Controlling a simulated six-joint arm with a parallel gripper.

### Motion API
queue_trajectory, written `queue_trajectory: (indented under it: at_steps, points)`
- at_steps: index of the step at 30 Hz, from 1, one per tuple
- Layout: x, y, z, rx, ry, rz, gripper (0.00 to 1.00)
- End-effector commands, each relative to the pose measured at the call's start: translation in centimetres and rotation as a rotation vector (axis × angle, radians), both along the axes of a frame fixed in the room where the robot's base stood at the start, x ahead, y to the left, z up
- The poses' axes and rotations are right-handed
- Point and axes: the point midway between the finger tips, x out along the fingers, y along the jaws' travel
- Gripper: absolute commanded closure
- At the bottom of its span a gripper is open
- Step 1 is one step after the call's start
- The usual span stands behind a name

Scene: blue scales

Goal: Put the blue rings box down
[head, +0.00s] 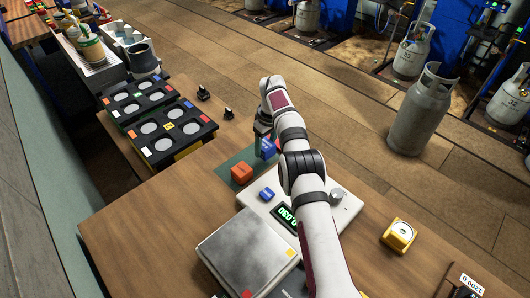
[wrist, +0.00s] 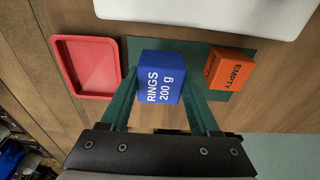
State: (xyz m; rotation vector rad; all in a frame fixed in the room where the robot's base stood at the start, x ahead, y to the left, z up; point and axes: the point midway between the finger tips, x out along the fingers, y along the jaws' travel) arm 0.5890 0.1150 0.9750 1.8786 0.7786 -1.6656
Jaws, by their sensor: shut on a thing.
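The blue rings box, labelled "RINGS 200 g" (wrist: 160,88), is held between the two green fingers of my gripper (wrist: 160,100). In the head view the blue box (head: 268,149) shows below my gripper, partly hidden by the arm. It is over or on the green mat (wrist: 200,112); I cannot tell whether its underside touches. An orange box labelled "EMPTY" (wrist: 230,70) rests on the mat to the right, apart from the blue box. A red tray (wrist: 85,62) lies to the left in the wrist view.
A yellow device (head: 398,236) is at the right. Black racks with round wells (head: 170,132) stand at the left. Bare wood (head: 150,225) lies in front.

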Motion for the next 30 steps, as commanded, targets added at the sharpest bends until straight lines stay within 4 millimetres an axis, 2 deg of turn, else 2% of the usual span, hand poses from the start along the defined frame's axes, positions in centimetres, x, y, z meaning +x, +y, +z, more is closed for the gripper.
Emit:
queue_trajectory:
  at_steps: [5,14,15,18,20,27,30]
  points:
    - [-0.1,0.0,-3.2,0.000,0.001,-0.001,1.00]
    - [0.0,-0.1,-3.5,0.000,-0.001,-0.001,1.00]
    - [0.0,-0.1,-3.6,0.000,-0.001,-0.001,0.36]
    - [0.0,-0.1,-3.6,0.000,-0.001,-0.001,0.18]
    - [0.0,-0.1,-3.6,0.000,-0.001,-0.001,0.08]
    - [0.0,-0.1,-3.6,0.000,-0.001,-0.001,0.08]
    - [0.0,-0.1,-2.8,0.000,-0.003,-0.001,0.08]
